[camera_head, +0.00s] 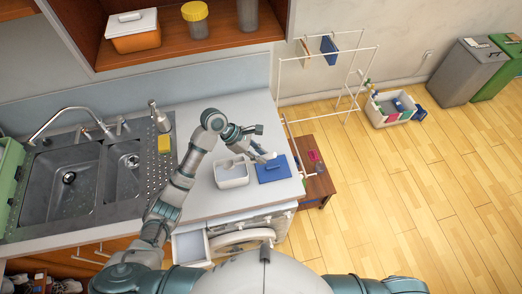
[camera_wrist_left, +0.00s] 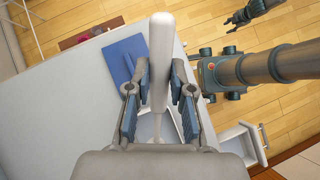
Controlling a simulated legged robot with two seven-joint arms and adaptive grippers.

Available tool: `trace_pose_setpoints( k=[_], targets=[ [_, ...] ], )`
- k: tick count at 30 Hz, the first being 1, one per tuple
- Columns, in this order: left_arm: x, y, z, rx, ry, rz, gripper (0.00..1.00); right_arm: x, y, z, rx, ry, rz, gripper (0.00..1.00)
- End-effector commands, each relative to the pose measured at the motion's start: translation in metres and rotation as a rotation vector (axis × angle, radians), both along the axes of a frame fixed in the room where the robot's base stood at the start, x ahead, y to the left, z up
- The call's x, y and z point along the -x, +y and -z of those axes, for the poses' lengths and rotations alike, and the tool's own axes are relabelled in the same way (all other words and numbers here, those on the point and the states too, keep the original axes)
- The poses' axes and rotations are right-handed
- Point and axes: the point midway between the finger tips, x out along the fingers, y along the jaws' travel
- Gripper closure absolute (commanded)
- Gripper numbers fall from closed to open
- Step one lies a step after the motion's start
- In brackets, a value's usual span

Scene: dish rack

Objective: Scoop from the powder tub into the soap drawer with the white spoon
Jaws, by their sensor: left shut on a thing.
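My left gripper (camera_head: 254,149) is above the counter, beside and behind the powder tub. It is shut on the white spoon; the wrist view shows the fingers (camera_wrist_left: 158,92) on both sides of its handle (camera_wrist_left: 160,40). The spoon's lower end is partly hidden by the gripper, so its contents cannot be told. The powder tub (camera_head: 231,174) is an open white box on the counter. The soap drawer (camera_head: 191,248) is pulled out of the washing machine below the counter's front edge; it also shows in the wrist view (camera_wrist_left: 238,142). My right gripper (camera_wrist_left: 245,15) shows small and dark there.
A blue flat piece (camera_head: 273,169) lies right of the tub, near the counter's right edge. The washing machine (camera_head: 241,240) stands under the counter. A sink (camera_head: 70,180), a yellow sponge (camera_head: 164,144) and a soap dispenser (camera_head: 159,118) are to the left. A shelf hangs above.

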Motion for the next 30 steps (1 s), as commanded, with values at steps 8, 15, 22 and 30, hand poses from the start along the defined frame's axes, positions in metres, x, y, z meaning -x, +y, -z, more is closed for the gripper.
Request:
trace_pose_setpoints(
  k=[8,15,22,30],
  targets=[
    [-0.001,0.008,0.044,0.0,0.003,-0.002,1.0,0.005,-0.001,0.0,0.002,0.007,-0.001,0.6],
    [-0.001,0.011,0.081,-0.002,0.003,0.0,1.0,0.005,0.011,0.0,-0.012,0.007,0.001,0.6],
    [-0.002,0.008,0.041,0.0,-0.004,0.002,1.0,0.005,0.013,0.0,-0.015,0.007,0.0,0.6],
    [-0.002,0.006,-0.002,0.0,-0.003,0.001,1.0,0.004,0.005,0.0,-0.006,0.006,-0.002,0.6]
  ],
)
